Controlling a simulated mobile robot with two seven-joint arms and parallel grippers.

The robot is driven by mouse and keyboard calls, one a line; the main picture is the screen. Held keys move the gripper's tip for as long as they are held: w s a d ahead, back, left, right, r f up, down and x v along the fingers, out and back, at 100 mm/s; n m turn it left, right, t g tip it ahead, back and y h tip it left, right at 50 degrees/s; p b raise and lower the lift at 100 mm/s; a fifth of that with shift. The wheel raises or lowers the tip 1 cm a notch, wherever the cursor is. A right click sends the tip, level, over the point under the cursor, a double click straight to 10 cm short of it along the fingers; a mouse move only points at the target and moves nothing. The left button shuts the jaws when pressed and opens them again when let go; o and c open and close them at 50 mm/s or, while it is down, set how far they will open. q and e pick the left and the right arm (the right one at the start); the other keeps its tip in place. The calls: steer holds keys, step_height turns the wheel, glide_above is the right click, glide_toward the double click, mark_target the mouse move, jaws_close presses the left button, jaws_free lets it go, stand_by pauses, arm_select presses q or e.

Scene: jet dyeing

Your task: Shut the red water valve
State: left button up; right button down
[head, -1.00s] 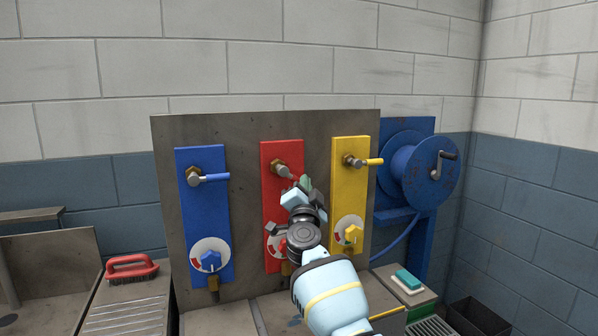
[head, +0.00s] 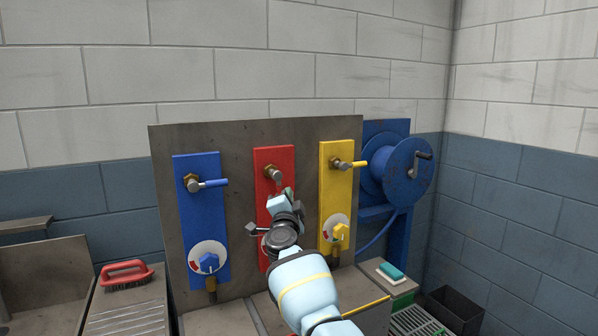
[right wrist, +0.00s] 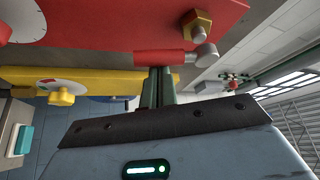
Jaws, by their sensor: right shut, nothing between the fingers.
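The red panel (head: 268,160) stands between the blue and yellow panels and carries the red water valve. The valve's brass nut (head: 274,174) shows in the head view, but its handle is mostly hidden by my right gripper. In the right wrist view the red handle (right wrist: 158,58) extends from its grey hub (right wrist: 206,54) toward the dial (right wrist: 30,18), so it points down along the panel. My right gripper (head: 287,192) is shut and empty. Its fingertips (right wrist: 160,72) are at the handle's side, seemingly touching it; exact contact is unclear. My left gripper is out of view.
The blue valve handle (head: 214,183) and yellow valve handle (head: 359,164) point sideways to the right. A blue hose reel (head: 400,165) stands right of the panels. A red brush (head: 125,273) lies at the left, and a teal sponge (head: 391,270) at the right.

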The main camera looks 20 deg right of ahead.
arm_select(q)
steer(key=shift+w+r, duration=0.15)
arm_select(e)
steer(key=shift+a+f, duration=0.2)
steer(key=shift+a, duration=0.4)
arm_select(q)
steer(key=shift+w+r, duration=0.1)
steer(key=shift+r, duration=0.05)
